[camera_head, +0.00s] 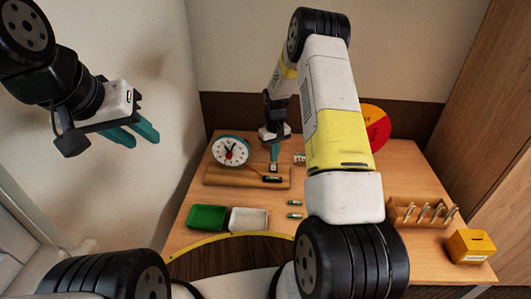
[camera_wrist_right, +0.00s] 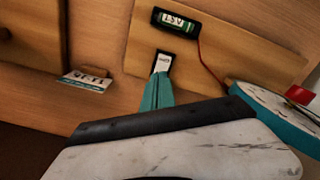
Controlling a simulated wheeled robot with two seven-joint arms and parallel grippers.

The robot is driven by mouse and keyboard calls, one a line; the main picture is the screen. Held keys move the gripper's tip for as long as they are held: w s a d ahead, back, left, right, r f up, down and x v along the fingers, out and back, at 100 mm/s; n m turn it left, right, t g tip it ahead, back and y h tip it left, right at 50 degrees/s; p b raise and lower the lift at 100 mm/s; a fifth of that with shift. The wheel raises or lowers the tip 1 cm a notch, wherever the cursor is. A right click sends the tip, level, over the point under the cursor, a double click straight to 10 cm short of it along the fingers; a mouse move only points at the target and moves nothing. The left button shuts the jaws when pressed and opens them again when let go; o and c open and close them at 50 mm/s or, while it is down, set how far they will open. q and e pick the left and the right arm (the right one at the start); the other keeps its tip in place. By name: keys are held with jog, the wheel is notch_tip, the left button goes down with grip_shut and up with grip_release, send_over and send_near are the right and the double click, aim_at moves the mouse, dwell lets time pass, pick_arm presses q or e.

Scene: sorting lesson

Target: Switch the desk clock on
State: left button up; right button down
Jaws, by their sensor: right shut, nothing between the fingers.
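The desk clock (camera_head: 230,151), round with a white face and teal rim, is at the left of a wooden board (camera_head: 225,178) on the desk. Its rim also shows at the right of the right wrist view (camera_wrist_right: 262,112). A small switch with a pale face in a dark frame (camera_wrist_right: 163,60) is on the board; its lettering and position are unclear. My right gripper (camera_head: 274,158) is shut and empty, its teal tips just at the switch's near edge; I cannot tell whether they touch. My left gripper (camera_head: 134,137) is open and empty, in the air left of the desk.
A battery marked 1.5V (camera_wrist_right: 176,20) sits in a holder on the board, with a red wire leading toward the clock. A green tray (camera_head: 207,217), a white tray (camera_head: 249,219), loose batteries (camera_head: 294,203), a peg rack (camera_head: 425,213) and a yellow box (camera_head: 470,246) are on the desk.

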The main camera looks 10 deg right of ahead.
aim_at(274, 164)
jog(key=shift+f, duration=0.95)
dwell(0.6)
jog(key=shift+r, duration=3.55)
jog(key=shift+s, duration=0.1)
